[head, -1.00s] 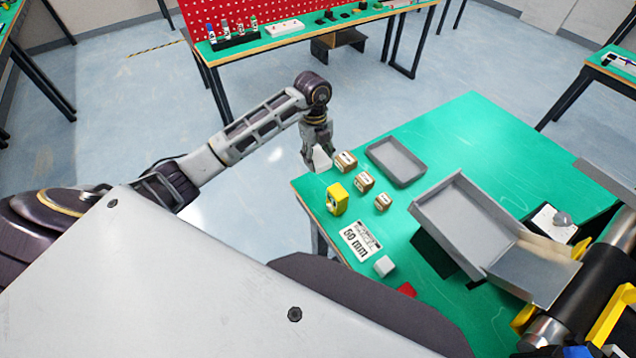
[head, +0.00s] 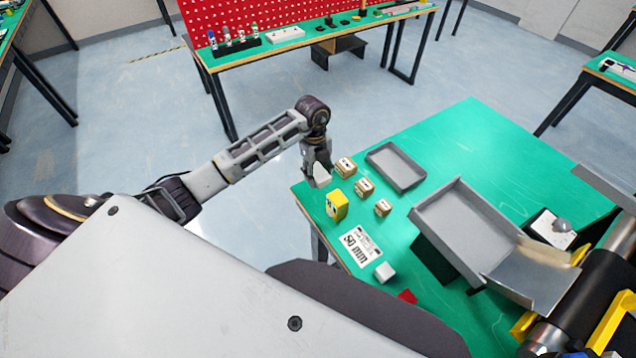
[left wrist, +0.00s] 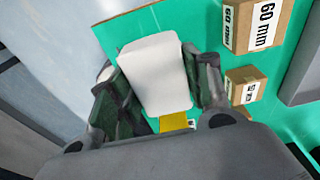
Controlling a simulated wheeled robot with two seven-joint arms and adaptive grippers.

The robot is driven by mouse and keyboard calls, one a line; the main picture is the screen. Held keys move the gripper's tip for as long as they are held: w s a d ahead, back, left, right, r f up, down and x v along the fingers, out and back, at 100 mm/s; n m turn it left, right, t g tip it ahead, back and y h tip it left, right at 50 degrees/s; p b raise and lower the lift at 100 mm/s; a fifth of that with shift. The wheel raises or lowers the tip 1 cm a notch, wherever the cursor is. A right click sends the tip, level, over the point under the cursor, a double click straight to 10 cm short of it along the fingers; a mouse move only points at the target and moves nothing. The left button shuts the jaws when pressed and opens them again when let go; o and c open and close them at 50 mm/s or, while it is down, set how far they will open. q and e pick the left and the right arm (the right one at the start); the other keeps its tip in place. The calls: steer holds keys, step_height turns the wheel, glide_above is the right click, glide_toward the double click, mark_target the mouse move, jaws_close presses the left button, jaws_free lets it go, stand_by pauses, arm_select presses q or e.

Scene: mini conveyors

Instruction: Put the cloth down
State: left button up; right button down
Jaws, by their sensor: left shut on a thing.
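The cloth (left wrist: 158,72) is a pale white, folded-looking piece held between the two fingers of my left gripper (left wrist: 155,90) in the left wrist view. In the head view my left gripper (head: 318,172) points down over the left corner of the green table (head: 470,135), and the cloth (head: 322,176) shows as a small white patch at its fingertips. The gripper is shut on it. Whether the cloth touches the table top is hard to tell. My right gripper is not in view.
Small cardboard boxes (head: 364,187) and a yellow box (head: 337,204) stand close right of and below the gripper.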

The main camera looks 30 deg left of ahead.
arm_select(q)
steer(key=shift+f, duration=0.85)
steer(key=shift+f, duration=0.15)
steer(key=shift+f, duration=1.7)
steer(key=shift+f, duration=0.3)
steer(key=o, duration=0.9)
steer(key=shift+s, duration=0.1)
steer(key=shift+c, duration=0.2)
